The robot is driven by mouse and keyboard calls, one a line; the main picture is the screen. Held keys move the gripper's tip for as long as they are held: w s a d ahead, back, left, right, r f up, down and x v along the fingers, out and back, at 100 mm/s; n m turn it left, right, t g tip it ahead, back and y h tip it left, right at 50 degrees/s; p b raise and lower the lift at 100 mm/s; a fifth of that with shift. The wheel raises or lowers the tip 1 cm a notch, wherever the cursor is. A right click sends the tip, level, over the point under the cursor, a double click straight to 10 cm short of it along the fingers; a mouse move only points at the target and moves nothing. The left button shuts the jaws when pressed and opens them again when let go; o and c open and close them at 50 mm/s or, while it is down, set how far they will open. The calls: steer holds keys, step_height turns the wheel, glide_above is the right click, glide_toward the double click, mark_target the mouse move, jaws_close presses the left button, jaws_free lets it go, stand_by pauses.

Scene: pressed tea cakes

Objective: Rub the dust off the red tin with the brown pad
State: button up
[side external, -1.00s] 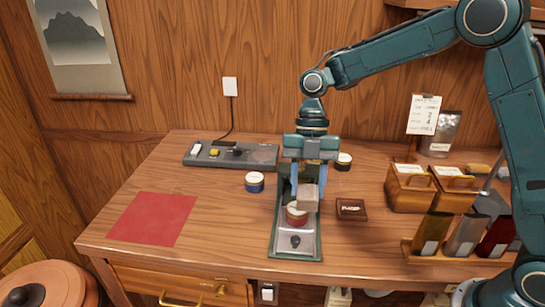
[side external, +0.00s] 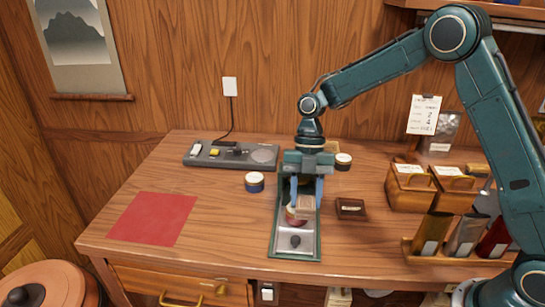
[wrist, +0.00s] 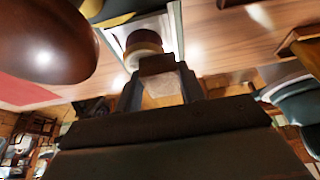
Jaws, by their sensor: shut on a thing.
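My gripper (side external: 306,193) is shut on a brown pad (side external: 304,204), a small block with a paler side. The pad also shows between the fingers in the wrist view (wrist: 157,66). The red tin (side external: 292,217) stands upright in the green-rimmed tray (side external: 275,244), partly hidden behind the pad. The tin shows just beyond the pad in the wrist view (wrist: 143,43). The pad is at the tin's upper part; I cannot tell whether they touch. Any dust on the tin is too small to make out.
A small dark box (side external: 350,209) lies right of the tray. Wooden boxes (side external: 411,187) stand farther right. A red mat (side external: 153,218) lies flat at left.

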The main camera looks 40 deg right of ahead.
mark_target(306, 209)
steer(key=shift+w+d, duration=0.85)
steer(key=shift+d, duration=0.05)
steer(key=shift+s+a, duration=2.2)
steer(key=shift+r, duration=4.05)
steer(key=shift+w, duration=0.1)
